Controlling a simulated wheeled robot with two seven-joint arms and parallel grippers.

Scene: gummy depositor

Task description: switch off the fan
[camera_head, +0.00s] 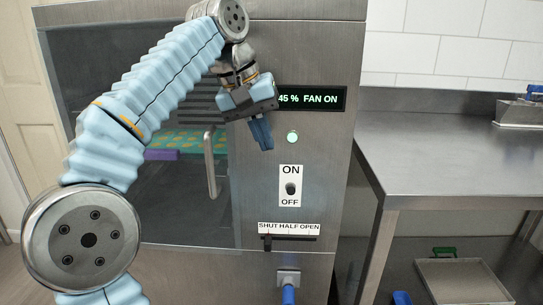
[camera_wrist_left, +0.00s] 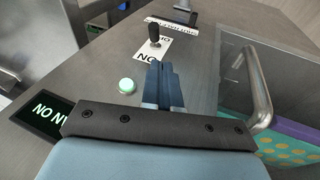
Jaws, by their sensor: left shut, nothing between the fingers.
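The fan switch (camera_head: 291,188) is a dark toggle on a white plate marked ON above and OFF below, on the steel cabinet front. I cannot tell its tilt from the head view. It stands out from the panel in the left wrist view (camera_wrist_left: 154,35). The display (camera_head: 311,98) reads "45 % FAN ON". A green lamp (camera_head: 292,137) glows below it. My left gripper (camera_head: 265,146) is shut and empty, up and left of the switch, apart from it. Its closed fingers (camera_wrist_left: 163,85) point toward the switch plate. My right gripper is out of view.
A slider (camera_head: 267,242) sits near SHUT below the switch. A blue handle (camera_head: 289,295) is beneath it. A vertical door handle (camera_head: 211,165) and glass door with trays inside are to the left. A steel table (camera_head: 450,150) stands right.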

